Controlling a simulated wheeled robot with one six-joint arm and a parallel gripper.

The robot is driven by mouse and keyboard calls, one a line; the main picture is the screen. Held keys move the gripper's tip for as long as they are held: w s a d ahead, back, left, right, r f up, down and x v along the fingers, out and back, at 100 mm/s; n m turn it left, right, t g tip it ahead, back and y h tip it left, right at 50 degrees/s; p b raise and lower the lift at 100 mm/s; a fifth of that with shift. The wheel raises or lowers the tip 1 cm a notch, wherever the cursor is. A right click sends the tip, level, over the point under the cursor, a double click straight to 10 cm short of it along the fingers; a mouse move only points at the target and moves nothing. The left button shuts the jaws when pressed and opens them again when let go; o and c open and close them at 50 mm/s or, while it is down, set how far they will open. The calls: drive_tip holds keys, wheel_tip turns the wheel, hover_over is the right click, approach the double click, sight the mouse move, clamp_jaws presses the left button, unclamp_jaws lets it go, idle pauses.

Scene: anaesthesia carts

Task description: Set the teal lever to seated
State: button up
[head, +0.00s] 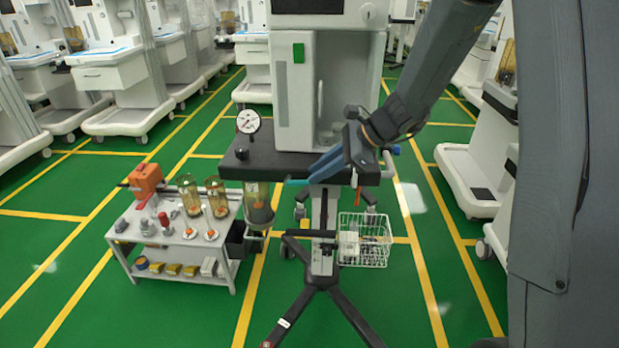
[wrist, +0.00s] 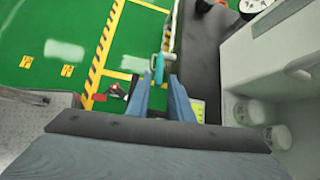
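In the wrist view the teal lever (wrist: 159,68) lies just beyond and between the two fingertips (wrist: 159,80). The fingers are apart, with a gap on each side of the lever. No firm contact shows. The lever's pivot and any position marks cannot be made out.
The dark shelf (head: 262,164) carries a round gauge (head: 248,122) and the white machine body (head: 296,95). A clear canister (head: 258,205) hangs below. A side table (head: 185,243) with parts stands left; a wire basket (head: 364,243) hangs right.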

drive_tip(key=v, duration=0.3)
drive_tip(key=shift+s+d+r, duration=0.1)
drive_tip(key=shift+d+r, duration=0.05)
drive_tip(key=shift+c, duration=0.4)
drive_tip(key=c, duration=0.4)
drive_tip(key=a+n+h+p, duration=0.1)
drive_tip(key=a+p, duration=0.1)
drive_tip(key=a+r+n+t+h+p, duration=0.1)
drive_tip(key=a+n+p, duration=0.1)
drive_tip(key=w+a+r+n+h+p, duration=0.1)
drive_tip(key=a+n+p, duration=0.1)
drive_tip(key=shift+a+t, duration=0.1)
drive_tip(key=shift+t, duration=0.2)
clamp_jaws()
drive_tip(key=n+t+h+p, duration=0.2)
drive_tip(key=n+h+p, duration=0.6)
drive_tip(key=n+p, duration=0.3)
approach(305, 182)
drive_tip(key=shift+n, duration=0.6)
drive_tip(key=b+x, duration=0.3)
drive_tip(key=x, duration=0.3)
drive_tip(key=shift+w+f, duration=0.15)
drive_tip(key=shift+w, duration=0.05)
